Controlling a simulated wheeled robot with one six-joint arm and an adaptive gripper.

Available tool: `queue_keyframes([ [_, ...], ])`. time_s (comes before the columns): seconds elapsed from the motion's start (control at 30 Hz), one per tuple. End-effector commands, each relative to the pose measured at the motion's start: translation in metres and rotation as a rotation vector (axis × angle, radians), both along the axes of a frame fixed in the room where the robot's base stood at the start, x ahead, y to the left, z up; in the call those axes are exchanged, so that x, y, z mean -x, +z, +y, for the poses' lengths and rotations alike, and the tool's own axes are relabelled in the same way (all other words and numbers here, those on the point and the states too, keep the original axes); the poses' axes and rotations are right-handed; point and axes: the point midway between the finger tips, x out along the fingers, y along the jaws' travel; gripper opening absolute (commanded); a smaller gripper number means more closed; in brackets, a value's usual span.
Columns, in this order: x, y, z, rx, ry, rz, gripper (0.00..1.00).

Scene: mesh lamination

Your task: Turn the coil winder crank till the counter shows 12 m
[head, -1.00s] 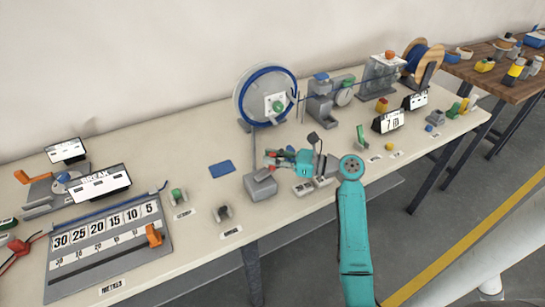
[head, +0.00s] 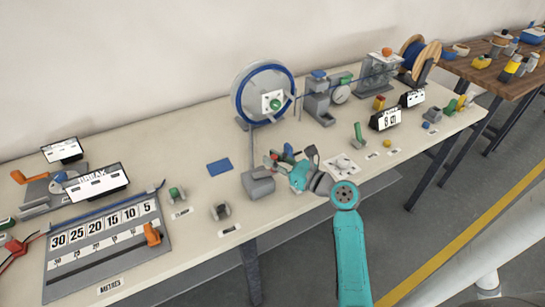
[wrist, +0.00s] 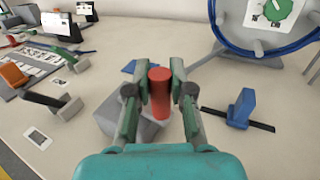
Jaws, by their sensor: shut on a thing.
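The coil winder's grey drum with a blue coil (head: 238,98) stands at the back middle of the table; part of it shows at the top right of the wrist view (wrist: 226,38). My gripper (head: 281,158) is over the grey pedestal (head: 258,187) in front of it. In the wrist view my gripper (wrist: 159,78) is shut on the upright red crank handle (wrist: 160,100), one finger on each side. The crank arm is mostly hidden. The counter (head: 387,120), right of the winder, appears to read 8 m; the small text is blurred.
A grey guide unit (head: 318,101) and a wooden spool (head: 430,52) stand to the right. A metre board (head: 108,240) and a tilted sign (head: 97,184) are at left. A blue pad (head: 220,167) lies left of the pedestal. A blue clamp-like part (wrist: 240,108) sits right of my gripper.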

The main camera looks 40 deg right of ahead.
Motion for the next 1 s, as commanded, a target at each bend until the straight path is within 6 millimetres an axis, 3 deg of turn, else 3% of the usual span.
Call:
queue_keyframes([
  [0.3, 0.0059, -0.0001, 0.0042, 0.001, -0.128, 0.000, 0.00],
  [0.8, 0.0065, -0.0001, 0.0038, 0.000, -0.153, 0.000, 0.00],
  [0.83, 0.0065, -0.0001, 0.0038, 0.000, -0.153, 0.000, 0.24],
  [0.9, 0.0066, -0.0001, 0.0039, 0.000, -0.153, 0.000, 0.41],
  [0.93, 0.0066, -0.0001, 0.0039, 0.000, -0.153, 0.000, 0.47],
  [1.0, 0.0066, -0.0001, 0.0039, 0.000, -0.153, 0.000, 0.47],
])
